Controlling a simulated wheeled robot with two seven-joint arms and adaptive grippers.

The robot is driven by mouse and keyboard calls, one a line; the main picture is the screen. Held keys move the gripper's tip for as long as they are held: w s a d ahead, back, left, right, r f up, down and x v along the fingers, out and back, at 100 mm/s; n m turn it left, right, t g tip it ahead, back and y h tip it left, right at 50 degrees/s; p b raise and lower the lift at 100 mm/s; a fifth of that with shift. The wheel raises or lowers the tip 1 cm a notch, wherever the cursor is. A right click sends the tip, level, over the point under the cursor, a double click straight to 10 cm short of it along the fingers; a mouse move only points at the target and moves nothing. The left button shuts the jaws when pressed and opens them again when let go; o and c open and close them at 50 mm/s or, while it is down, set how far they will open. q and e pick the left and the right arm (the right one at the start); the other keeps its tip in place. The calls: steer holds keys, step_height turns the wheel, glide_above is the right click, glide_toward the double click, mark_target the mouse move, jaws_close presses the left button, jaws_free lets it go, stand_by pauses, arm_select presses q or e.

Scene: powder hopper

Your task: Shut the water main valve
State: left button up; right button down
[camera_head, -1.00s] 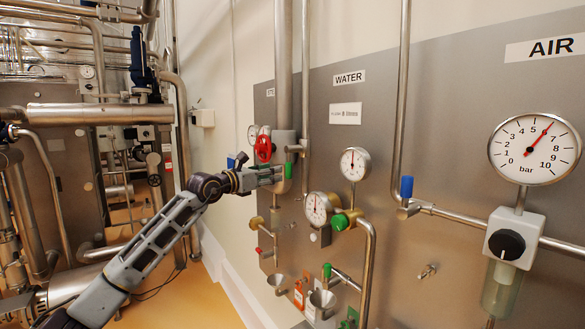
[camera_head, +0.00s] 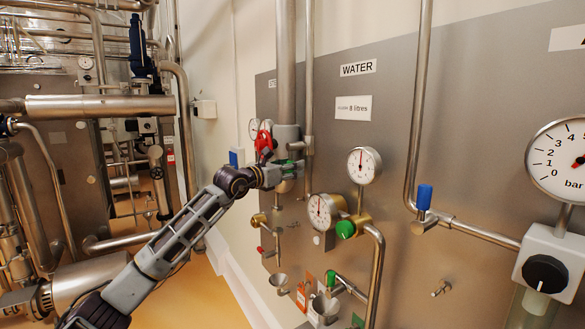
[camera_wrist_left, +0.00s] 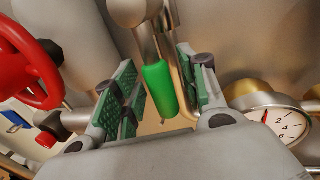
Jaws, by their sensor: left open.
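A green lever handle (camera_wrist_left: 160,88) hangs from a metal valve body and pipe in the left wrist view. It is under the WATER label (camera_head: 358,68) side of the panel. My left gripper (camera_wrist_left: 156,78) is open, its green-padded fingers on either side of the handle. Gaps show between the pads and the handle, so it is not gripped. In the head view my left gripper (camera_head: 288,170) is at the panel, just below the pipe fitting, and partly covers the handle. My right gripper is not seen.
A red handwheel (camera_wrist_left: 28,68) is close left of the gripper, and a gauge (camera_wrist_left: 270,118) close right. In the head view, gauges (camera_head: 364,165), a green-ended regulator (camera_head: 346,229) and a blue-handled valve (camera_head: 424,197) stand out from the panel.

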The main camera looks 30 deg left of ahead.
arm_select(q)
jaws_close()
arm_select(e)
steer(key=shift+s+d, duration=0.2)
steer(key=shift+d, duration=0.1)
